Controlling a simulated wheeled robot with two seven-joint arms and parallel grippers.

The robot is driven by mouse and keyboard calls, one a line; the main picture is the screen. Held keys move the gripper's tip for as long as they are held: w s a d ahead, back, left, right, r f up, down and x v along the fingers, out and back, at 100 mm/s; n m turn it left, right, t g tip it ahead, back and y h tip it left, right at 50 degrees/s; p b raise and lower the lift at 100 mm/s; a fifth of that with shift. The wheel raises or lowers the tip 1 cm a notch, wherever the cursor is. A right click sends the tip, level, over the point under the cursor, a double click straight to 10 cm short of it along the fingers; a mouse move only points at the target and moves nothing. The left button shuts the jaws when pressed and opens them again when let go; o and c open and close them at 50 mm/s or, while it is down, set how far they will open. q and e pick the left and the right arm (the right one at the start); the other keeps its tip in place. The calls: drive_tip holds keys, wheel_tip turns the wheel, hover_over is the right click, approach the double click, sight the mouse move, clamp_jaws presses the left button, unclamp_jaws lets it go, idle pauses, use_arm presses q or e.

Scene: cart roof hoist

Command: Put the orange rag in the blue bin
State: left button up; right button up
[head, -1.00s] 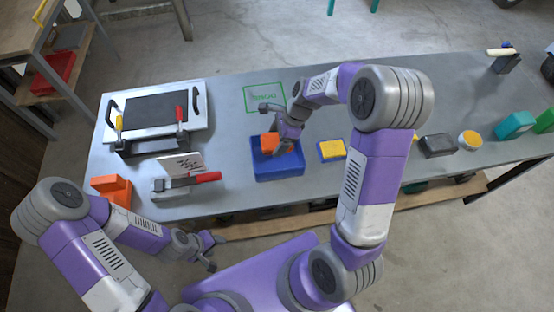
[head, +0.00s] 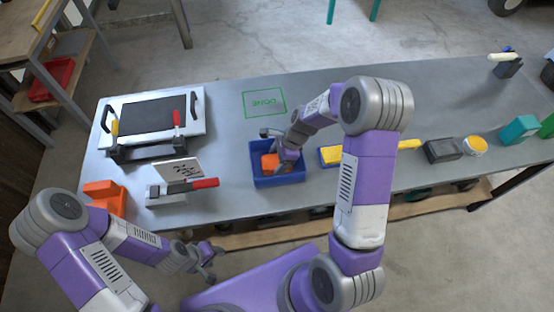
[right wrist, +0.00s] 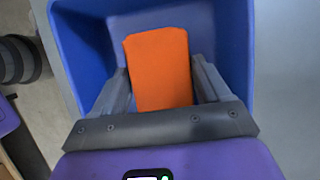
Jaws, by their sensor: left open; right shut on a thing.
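The orange rag (head: 270,162) shows inside the outline of the blue bin (head: 279,181) on the table. In the right wrist view the rag (right wrist: 158,68) is between the two fingers of my right gripper (right wrist: 163,88), which is shut on it. The walls of the bin (right wrist: 85,60) surround the rag and the fingertips there. I cannot tell whether the rag touches the bin floor. My left gripper (head: 212,262) is open and empty, off the table's front edge at the lower left.
A yellow-topped blue item (head: 328,156) stands close right of the bin. A red-handled tool (head: 190,187) and an orange holder (head: 107,196) are to the left. A green DONE outline (head: 264,102) marks bare table behind the bin.

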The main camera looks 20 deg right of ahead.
drive_tip(key=o, duration=0.9)
drive_tip(key=shift+d+r, duration=0.1)
drive_tip(key=shift+r, duration=0.3)
drive_tip(key=p+v, duration=0.3)
drive_tip(key=v, duration=0.8)
drive_tip(key=shift+r+p, duration=0.2)
drive_tip(key=shift+p, duration=0.2)
drive_tip(key=shift+d, duration=0.1)
